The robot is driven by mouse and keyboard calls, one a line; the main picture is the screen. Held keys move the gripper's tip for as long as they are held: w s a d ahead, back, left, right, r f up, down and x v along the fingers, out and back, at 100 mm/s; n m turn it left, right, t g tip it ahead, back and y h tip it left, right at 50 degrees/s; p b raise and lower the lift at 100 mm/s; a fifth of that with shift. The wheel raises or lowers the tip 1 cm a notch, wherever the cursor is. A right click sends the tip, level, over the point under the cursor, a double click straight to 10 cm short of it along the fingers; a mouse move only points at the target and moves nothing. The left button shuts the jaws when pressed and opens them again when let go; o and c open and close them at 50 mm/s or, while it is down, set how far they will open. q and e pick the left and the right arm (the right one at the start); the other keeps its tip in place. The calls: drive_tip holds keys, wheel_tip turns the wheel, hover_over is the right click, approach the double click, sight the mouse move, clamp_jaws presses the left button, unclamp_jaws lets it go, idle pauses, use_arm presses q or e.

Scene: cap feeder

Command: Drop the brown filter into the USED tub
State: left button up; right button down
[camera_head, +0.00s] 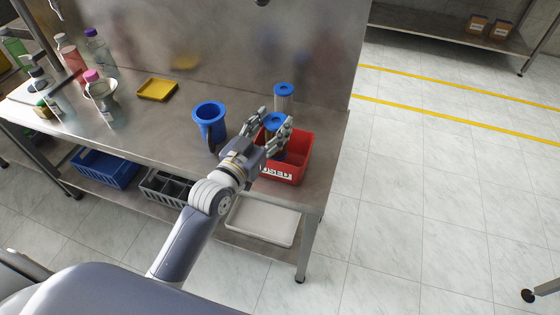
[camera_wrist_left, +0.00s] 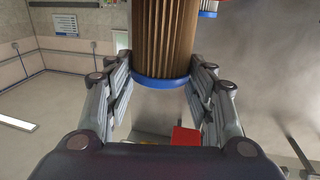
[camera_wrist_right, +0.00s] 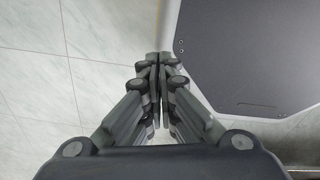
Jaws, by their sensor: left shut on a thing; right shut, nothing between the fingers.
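The brown pleated filter (camera_wrist_left: 165,40) with blue end caps is between the fingers of my left gripper (camera_head: 277,127), which is shut on it. In the head view its blue top cap (camera_head: 274,119) shows between the fingers, and the fingers hide part of its body. The red USED tub (camera_head: 301,169) stands at the table's right end. In the head view the held filter overlaps the tub's opening; its height over the tub is hard to tell. A red patch of the tub (camera_wrist_left: 186,137) shows in the left wrist view. My right gripper (camera_wrist_right: 158,60) is shut and empty.
A pale filter with a blue cap (camera_head: 284,93) stands behind the tub. A blue housing (camera_head: 208,118) stands left of my left gripper. A yellow tray (camera_head: 157,89) and several bottles are further left. A white tray (camera_head: 263,221) sits on the lower shelf.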

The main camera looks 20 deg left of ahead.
use_arm(q)
drive_tip(key=o, duration=1.5)
drive_tip(key=shift+f, duration=0.25)
drive_tip(key=v, duration=1.2)
